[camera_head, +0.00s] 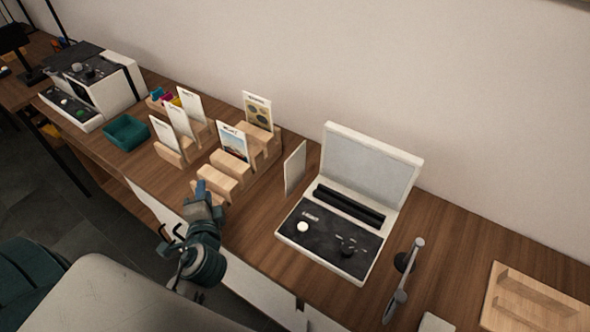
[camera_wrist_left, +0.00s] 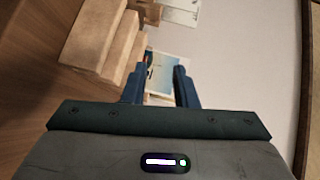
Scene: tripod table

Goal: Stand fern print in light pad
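My left gripper (camera_head: 201,188) is in front of the stepped wooden card stand (camera_head: 219,171). In the left wrist view its two blue fingers (camera_wrist_left: 157,80) are apart, with no object visibly held. A landscape picture print (camera_head: 232,143) stands in the wooden stand; it also shows beyond the fingers in the wrist view (camera_wrist_left: 163,72). A brown-patterned print (camera_head: 257,110) stands further back. I cannot make out a fern on any print. A white case with its lid raised (camera_head: 349,229), possibly the light pad, stands right of the stand. My right gripper is not visible.
A pale card (camera_head: 295,167) stands upright between the stand and the case. More cards (camera_head: 180,121) stand left, beside a teal tray (camera_head: 126,132). A grey handled object (camera_head: 404,279) and a wooden board (camera_head: 530,302) lie right. The table's front edge is close to my left arm.

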